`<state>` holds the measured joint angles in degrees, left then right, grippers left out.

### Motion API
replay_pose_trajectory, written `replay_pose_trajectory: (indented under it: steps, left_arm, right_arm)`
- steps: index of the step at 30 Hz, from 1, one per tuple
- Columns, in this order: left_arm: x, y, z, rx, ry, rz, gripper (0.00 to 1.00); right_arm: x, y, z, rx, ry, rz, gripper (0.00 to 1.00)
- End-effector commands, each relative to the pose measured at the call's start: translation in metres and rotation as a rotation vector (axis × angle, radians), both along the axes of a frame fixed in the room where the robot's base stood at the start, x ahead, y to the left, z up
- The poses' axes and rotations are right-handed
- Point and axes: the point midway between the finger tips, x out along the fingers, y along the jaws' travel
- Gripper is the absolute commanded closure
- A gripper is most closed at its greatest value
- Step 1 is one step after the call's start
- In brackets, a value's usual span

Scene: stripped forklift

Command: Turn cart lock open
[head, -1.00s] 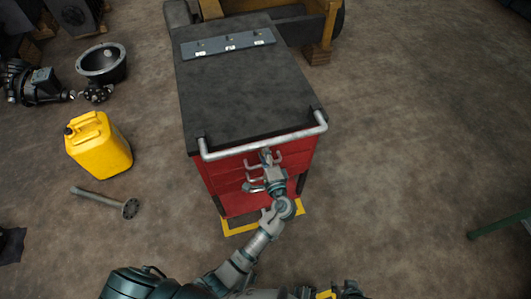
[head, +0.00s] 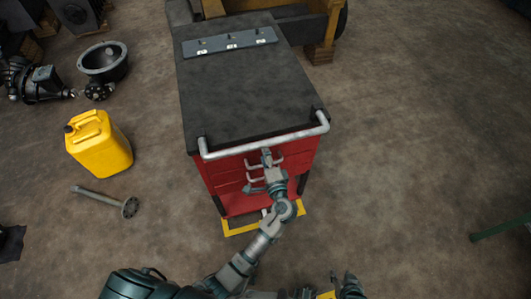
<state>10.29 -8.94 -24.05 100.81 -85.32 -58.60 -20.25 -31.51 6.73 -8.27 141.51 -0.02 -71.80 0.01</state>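The cart is a red drawer cabinet (head: 225,181) with a dark top (head: 245,95) and a pale push bar (head: 262,143) along its near edge. My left gripper (head: 257,174) is at the cart's front, below the bar and over the drawer handles (head: 253,179). Its fingers look spread, one pointing up toward the bar and one to the left, with nothing seen between them. I cannot make out the lock; it is too small or behind the gripper. My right gripper (head: 344,284) is low at the bottom edge, away from the cart, with its dark fingers apart and empty.
A yellow jerrycan (head: 100,145), a metal shaft with a flange (head: 108,202) and a round housing (head: 103,62) lie on the floor at left. A yellow-brown forklift frame (head: 320,45) stands behind the cart. The floor at right is mostly clear, with a green bar (head: 500,225) at the edge.

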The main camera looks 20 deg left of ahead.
Motion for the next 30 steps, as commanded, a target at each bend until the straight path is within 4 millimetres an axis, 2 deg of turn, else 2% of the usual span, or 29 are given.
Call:
replay_pose_trajectory:
  steps: [7, 11, 24, 30]
  left_arm:
    - [0.0, -0.001, 0.003, 0.002, -0.005, -0.001, 0.27]
    - [-0.009, -0.007, 0.003, 0.002, -0.005, -0.002, 0.27]
    - [-0.083, -0.058, 0.001, 0.001, 0.0, -0.002, 0.27]
    - [-0.097, -0.067, 0.001, 0.001, -0.002, -0.001, 0.27]
  right_arm:
    - [0.0, 0.0, 0.0, -0.001, 0.001, -0.001, 0.6]
    - [-0.001, 0.0, 0.001, 0.0, 0.0, -0.001, 0.6]
    - [0.0, 0.0, 0.001, -0.001, 0.0, -0.001, 0.6]
    - [0.0, 0.0, 0.001, -0.001, 0.0, -0.001, 0.6]
